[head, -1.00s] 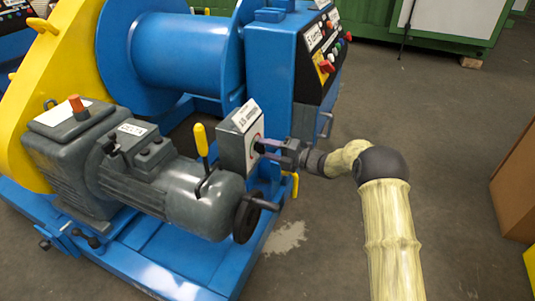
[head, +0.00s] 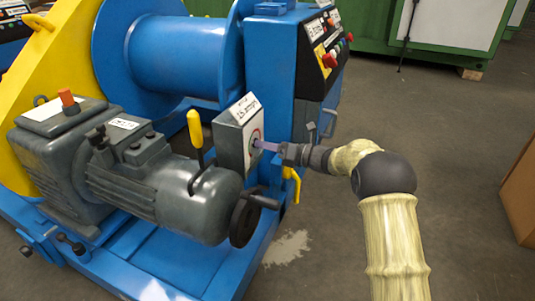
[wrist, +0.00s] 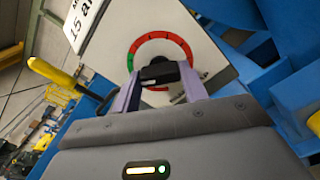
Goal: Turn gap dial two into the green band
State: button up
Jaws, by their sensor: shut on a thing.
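The dial is on a grey box (head: 232,142) with a white face, beside the motor in the head view. In the wrist view its face (wrist: 205,45) carries a ring (wrist: 150,42), mostly red with a green part at the left. A black knob (wrist: 160,73) sits at the ring's centre. My gripper (wrist: 161,80) is shut on this knob, one lilac finger on each side. In the head view my gripper (head: 262,146) reaches the dial from the right. The fingers and knob cover the lower ring, and I cannot tell where the pointer stands.
A yellow-handled lever (head: 195,135) stands just left of the dial box. A black handwheel (head: 245,220) is below it. A control panel with buttons (head: 328,45) is above and behind. The floor at right is free up to a brown box (head: 520,195).

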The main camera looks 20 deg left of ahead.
jog(key=shift+n+b, duration=0.35)
jog(key=shift+n, duration=0.05)
jog(key=o, duration=1)
jog(key=s+d+p, duration=0.1)
jog(key=d+p, duration=0.6)
jog(key=d, duration=1)
jog(key=shift+s+d+p, duration=0.2)
jog(key=shift+p, duration=0.15)
